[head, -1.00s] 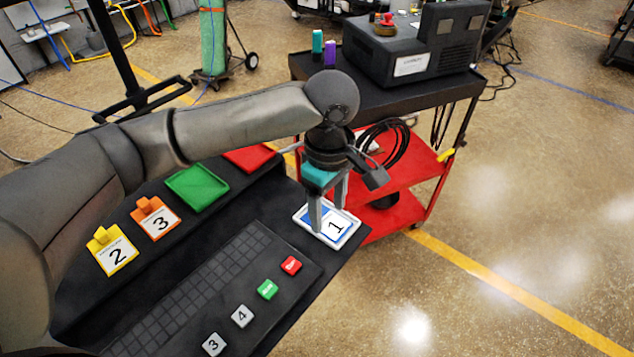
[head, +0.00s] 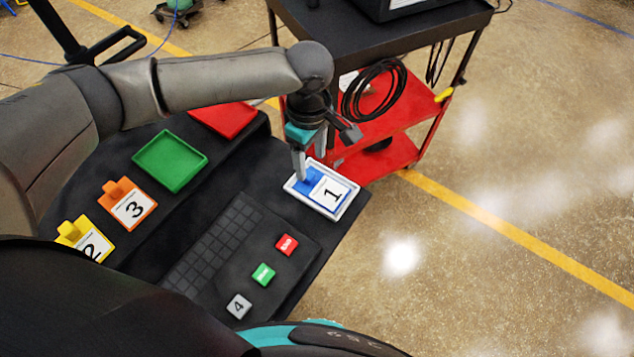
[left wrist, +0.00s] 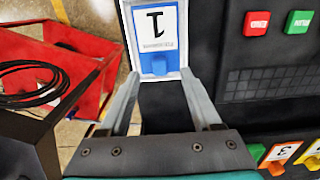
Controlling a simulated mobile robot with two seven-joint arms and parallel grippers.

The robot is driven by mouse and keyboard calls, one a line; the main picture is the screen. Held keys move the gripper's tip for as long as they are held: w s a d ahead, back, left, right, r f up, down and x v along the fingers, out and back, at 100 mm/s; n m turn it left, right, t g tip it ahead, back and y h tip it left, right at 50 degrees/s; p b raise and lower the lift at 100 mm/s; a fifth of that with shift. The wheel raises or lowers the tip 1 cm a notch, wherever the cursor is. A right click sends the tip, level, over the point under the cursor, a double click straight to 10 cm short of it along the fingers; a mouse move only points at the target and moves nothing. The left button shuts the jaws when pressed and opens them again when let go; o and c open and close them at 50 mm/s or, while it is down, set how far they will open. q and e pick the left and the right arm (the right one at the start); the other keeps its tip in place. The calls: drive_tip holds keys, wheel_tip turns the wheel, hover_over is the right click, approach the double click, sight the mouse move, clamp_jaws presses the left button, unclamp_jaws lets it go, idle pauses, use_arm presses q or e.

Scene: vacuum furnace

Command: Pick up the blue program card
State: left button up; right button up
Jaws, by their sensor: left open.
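The blue program card (head: 333,193), with a white label marked "1" and a raised blue tab, lies in a white tray (head: 343,212) at the console's right end. My left gripper (head: 309,168) points down over the tab end, open and empty. In the left wrist view the card (left wrist: 157,28) lies just ahead of the fingers, its blue tab (left wrist: 159,63) near the gap between the open fingertips (left wrist: 160,75). Whether the fingers touch the tab cannot be told. My right gripper is not seen.
An orange card "3" (head: 133,208) and a yellow card "2" (head: 91,245) lie to the left, near empty green (head: 170,161) and red (head: 222,118) trays. A keypad with buttons (head: 263,274) is in front. A red cart (head: 385,160) stands behind.

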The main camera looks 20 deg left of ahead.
sight(312, 177)
use_arm(q)
drive_tip(key=shift+d+f, duration=0.15)
drive_tip(key=shift+f, duration=2.65)
clamp_jaws()
